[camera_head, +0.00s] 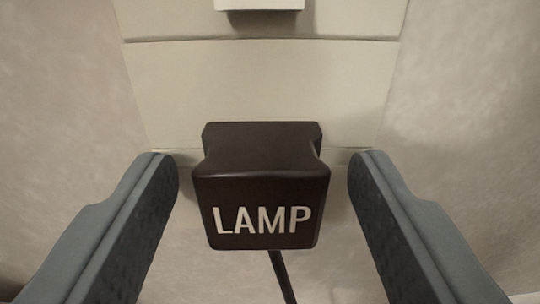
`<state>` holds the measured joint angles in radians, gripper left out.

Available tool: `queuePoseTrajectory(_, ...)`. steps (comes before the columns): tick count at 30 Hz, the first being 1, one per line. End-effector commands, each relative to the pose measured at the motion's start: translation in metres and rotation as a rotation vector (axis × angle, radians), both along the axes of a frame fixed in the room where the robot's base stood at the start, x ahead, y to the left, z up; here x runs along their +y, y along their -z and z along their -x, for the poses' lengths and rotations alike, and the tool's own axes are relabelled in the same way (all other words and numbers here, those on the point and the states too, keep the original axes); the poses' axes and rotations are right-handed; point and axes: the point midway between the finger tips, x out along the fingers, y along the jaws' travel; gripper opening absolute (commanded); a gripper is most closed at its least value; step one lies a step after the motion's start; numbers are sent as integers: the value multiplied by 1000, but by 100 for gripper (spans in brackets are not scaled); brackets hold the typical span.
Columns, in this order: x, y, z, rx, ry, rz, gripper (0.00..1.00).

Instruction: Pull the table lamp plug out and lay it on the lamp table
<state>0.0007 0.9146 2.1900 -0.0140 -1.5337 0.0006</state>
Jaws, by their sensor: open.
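The lamp plug (262,185) is a dark brown block marked "LAMP" in pale letters. It sits in the middle of the view against the lower part of a cream wall plate (262,85). Its contact with the plate is hidden behind its body. A dark cord (282,277) hangs down from its underside. My gripper (263,170) is open, with one grey finger on each side of the plug and a visible gap on both sides. The lamp table is not in view.
A cream block (260,5) stands out from the plate at the top edge, above the plug. Plain beige wall (60,70) lies to the left and right of the plate. The space between plug and upper block is clear.

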Motion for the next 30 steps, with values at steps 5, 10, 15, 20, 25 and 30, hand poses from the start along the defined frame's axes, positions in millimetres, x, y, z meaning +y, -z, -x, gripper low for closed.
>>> queuePoseTrajectory(5, 0, 0, 0, 0, 0, 0, 58)
queuePoseTrajectory(10, 0, 0, 0, 0, 0, 0, 58)
queuePoseTrajectory(15, 0, 0, 0, 0, 0, 0, 52)
queuePoseTrajectory(20, 0, 0, 0, 0, 0, 0, 21)
queuePoseTrajectory(25, 0, 0, 0, 0, 0, 0, 0)
queuePoseTrajectory(30, 0, 0, 4, 0, 0, 0, 0)
